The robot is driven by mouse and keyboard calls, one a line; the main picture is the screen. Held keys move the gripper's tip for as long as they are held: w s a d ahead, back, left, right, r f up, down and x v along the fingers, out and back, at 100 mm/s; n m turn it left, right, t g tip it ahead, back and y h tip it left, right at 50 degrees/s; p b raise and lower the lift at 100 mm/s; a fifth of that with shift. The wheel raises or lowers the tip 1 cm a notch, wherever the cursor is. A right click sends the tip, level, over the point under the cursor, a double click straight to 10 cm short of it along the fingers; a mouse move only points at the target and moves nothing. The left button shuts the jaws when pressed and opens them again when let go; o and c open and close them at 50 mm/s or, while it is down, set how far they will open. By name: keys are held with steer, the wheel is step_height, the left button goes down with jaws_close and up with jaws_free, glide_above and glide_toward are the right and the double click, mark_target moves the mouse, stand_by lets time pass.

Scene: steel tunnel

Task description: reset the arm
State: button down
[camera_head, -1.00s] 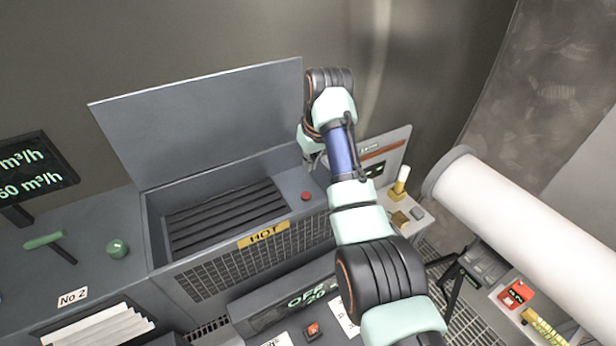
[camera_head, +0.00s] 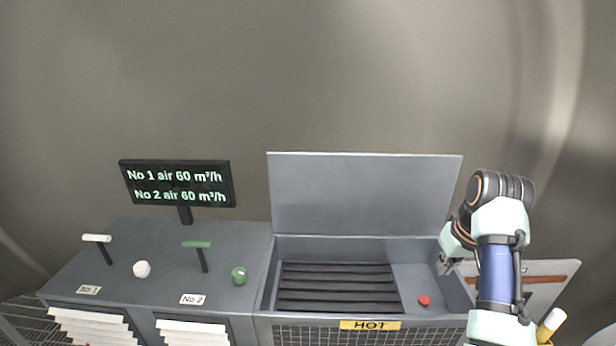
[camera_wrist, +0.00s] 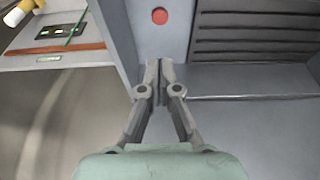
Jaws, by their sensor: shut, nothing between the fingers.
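My arm stands at the right in the head view, its wrist bent over beside the right end of the open-lidded heater box (camera_head: 430,258). My gripper (camera_wrist: 158,64) shows in the wrist view with its two fingertips together and nothing between them. It is above the box's grey right-hand panel, near the red button (camera_wrist: 159,16) and apart from it as far as I can tell. In the head view the gripper (camera_head: 444,266) is small and partly hidden by my wrist. The red button (camera_head: 424,300) shows there too.
The raised lid (camera_head: 365,195) stands behind the black slats (camera_head: 335,288). A HOT label (camera_head: 370,325) is on the front. To the left are a green lever (camera_head: 197,244), a white lever (camera_head: 97,238), a green knob (camera_head: 239,275), a white knob (camera_head: 142,269) and an air-flow display (camera_head: 178,184).

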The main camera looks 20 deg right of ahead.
steer(key=w+a+f+n+t+h, duration=0.1)
steer(key=w+a+f+t, duration=0.25)
steer(key=w+a, duration=0.65)
steer(key=a+r+n+t, duration=0.1)
steer(key=a+t, duration=0.1)
steer(key=a, duration=0.7)
steer(key=s+a+r+n+t, duration=0.1)
steer(key=a+r+t, duration=0.1)
steer(key=a, duration=0.7)
steer(key=s+a+r+n+t, duration=0.1)
steer(key=a+t, duration=0.3)
steer(key=a, duration=0.5)
steer(key=shift+r+y, duration=0.15)
steer(key=shift+y, duration=0.25)
steer(key=s+a+r+n+t+y, duration=0.1)
steer(key=s+a+r+t+y, duration=0.2)
steer(key=s+a, duration=0.45)
steer(key=s+f+g+h, duration=0.1)
steer(key=s+f+g, duration=0.3)
steer(key=s+f, duration=0.4)
steer(key=shift+s+d+f+p, duration=0.25)
steer(key=shift+f+p, duration=0.05)
steer(key=shift+f, duration=0.5)
